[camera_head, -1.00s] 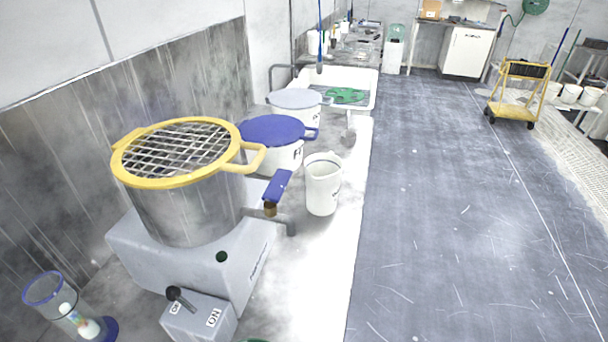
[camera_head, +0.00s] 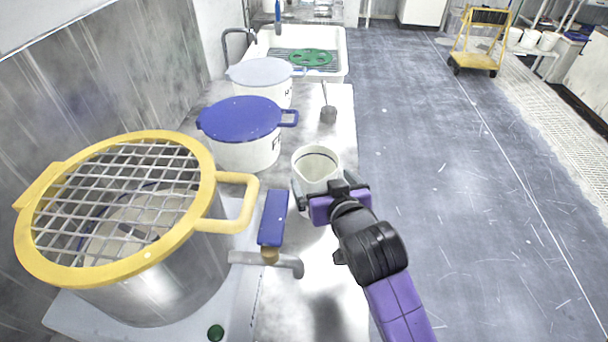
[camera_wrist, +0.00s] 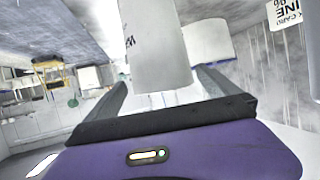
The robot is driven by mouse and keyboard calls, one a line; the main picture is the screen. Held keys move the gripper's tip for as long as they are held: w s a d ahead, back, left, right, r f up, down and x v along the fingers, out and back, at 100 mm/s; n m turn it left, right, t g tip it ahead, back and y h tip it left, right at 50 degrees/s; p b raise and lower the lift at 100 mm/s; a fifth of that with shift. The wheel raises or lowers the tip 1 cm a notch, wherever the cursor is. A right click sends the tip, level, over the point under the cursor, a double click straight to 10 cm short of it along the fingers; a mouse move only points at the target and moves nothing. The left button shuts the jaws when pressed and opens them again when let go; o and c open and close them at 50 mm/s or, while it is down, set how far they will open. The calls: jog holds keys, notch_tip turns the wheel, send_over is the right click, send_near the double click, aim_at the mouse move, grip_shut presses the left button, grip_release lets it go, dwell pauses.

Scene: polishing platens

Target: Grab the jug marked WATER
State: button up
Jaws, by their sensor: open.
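The white jug (camera_head: 314,168) stands on the bench, its open top facing up in the head view. In the wrist view the jug (camera_wrist: 158,50) fills the upper middle, and part of dark lettering shows on its left side; I cannot read the whole word. My purple and black gripper (camera_head: 334,192) is at the jug's near right side. In the wrist view my gripper (camera_wrist: 163,88) is open, with one finger on each side of the jug. The jug's lower part is hidden behind my gripper in the head view.
A steel pot with a yellow-rimmed grid (camera_head: 120,200) stands at left, near a blue-handled valve (camera_head: 273,218). A blue-lidded pot (camera_head: 243,150) and a grey-lidded pot (camera_head: 262,78) stand behind the jug. A sink (camera_head: 340,60) lies beyond. Open floor (camera_head: 460,200) is at right.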

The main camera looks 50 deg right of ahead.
aim_at(310, 163)
jog(key=shift+w+d, duration=0.3)
jog(key=shift+w, duration=0.2)
jog(key=shift+x, duration=0.85)
jog(key=x, duration=0.2)
jog(key=p+x, duration=0.1)
jog(key=x, duration=0.2)
jog(key=shift+w+f, duration=0.1)
jog(key=shift+f, duration=0.35)
jog(key=c, duration=1.1)
jog(key=shift+c, duration=0.5)
jog(key=shift+r, duration=0.15)
